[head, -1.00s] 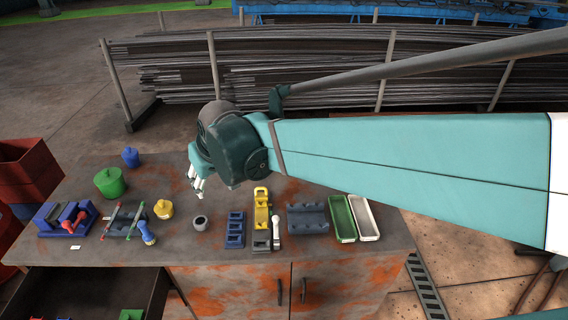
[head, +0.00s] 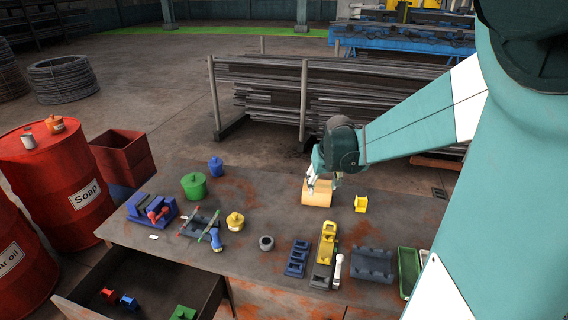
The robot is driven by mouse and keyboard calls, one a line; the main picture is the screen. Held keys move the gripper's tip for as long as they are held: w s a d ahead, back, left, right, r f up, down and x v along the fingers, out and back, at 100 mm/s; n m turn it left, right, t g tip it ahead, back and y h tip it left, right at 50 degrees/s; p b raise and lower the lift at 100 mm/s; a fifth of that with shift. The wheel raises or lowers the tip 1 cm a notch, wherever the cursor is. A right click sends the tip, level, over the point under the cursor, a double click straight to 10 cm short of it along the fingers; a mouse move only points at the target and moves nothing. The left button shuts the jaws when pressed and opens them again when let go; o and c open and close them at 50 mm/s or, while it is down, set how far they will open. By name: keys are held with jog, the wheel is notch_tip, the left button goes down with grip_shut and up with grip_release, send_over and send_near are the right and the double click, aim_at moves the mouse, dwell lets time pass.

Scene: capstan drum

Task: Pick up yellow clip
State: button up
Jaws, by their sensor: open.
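Two yellow pieces could be the clip; I cannot tell which. A small yellow block-like piece (head: 361,204) sits alone on the bench, right of a tan drum (head: 316,198). A longer yellow piece (head: 327,241) lies on a grey holder nearer the front, between a blue block and a white-headed tool. My gripper (head: 312,184) is open and points down at the tan drum's upper left side, left of the small yellow piece. Its fingers are small here, and I cannot tell whether they touch the drum. I see nothing held.
A blue stepped block (head: 297,258), a grey ring (head: 266,243), a dark grooved block (head: 372,265) and a green tray (head: 408,270) stand along the front. A yellow lidded pot (head: 235,221) and a green pot (head: 194,185) are left. An open drawer (head: 140,285) juts out front left.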

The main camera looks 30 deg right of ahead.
jog(key=d+f+m+p, duration=0.1)
jog(key=d+f, duration=0.5)
jog(key=d, duration=0.6)
jog(key=m+g+p, duration=0.1)
send_near(362, 199)
jog(key=x, duration=0.5)
jog(key=shift+w+d, duration=0.1)
jog(key=shift+w, duration=0.05)
jog(key=shift+x, duration=1.25)
jog(key=shift+s+b+x, duration=0.2)
jog(key=shift+b+x, duration=0.3)
jog(key=shift+x, duration=2.1)
jog(key=shift+c, duration=0.5)
jog(key=c, duration=0.8)
